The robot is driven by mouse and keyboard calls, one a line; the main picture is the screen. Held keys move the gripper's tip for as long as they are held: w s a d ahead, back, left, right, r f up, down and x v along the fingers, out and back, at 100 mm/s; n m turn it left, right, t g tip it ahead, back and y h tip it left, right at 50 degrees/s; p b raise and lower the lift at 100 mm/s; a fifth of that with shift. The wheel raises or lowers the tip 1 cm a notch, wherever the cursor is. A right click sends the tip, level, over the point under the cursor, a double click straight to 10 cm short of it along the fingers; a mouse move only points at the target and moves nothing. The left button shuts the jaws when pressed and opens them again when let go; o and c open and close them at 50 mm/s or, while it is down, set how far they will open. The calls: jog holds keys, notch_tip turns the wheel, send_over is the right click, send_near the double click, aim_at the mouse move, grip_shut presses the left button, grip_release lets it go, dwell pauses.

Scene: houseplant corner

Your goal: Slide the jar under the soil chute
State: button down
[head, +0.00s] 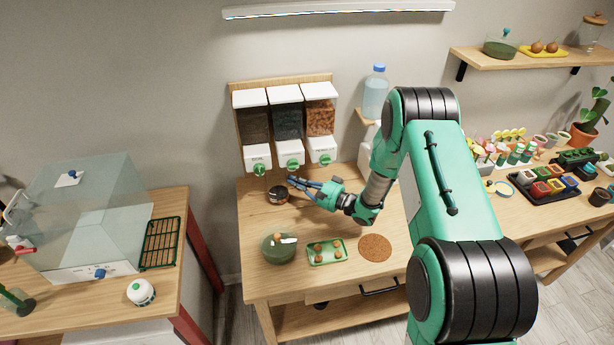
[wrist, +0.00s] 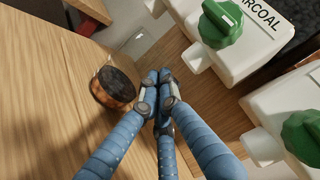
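The jar (head: 278,195) is short and round with a dark top and an amber-brown side. It stands upright on the wooden bench, in front of and slightly right of the left chute (head: 258,158), whose label looks like SOIL. In the wrist view the jar (wrist: 116,88) is just left of my fingers. My gripper (head: 297,182) is low over the bench at the jar's right. Its blue fingers (wrist: 158,92) are drawn together with nothing between them. I cannot tell whether they touch the jar.
The middle chute (head: 291,158), labelled CHARCOAL in the wrist view (wrist: 237,38), and a right chute (head: 322,150) hang beside it with green knobs. A green bowl (head: 268,254), a green tray (head: 313,257) and a cork mat (head: 375,247) occupy the bench front.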

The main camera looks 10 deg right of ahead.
jog(key=a, duration=0.5)
jog(key=shift+s+p, duration=0.1)
jog(key=shift+p, duration=0.3)
jog(key=shift+d+f, duration=0.1)
jog(key=shift+d, duration=0.5)
jog(key=d, duration=0.3)
jog(key=p, duration=0.2)
send_near(284, 183)
jog(key=shift+d, duration=1.6)
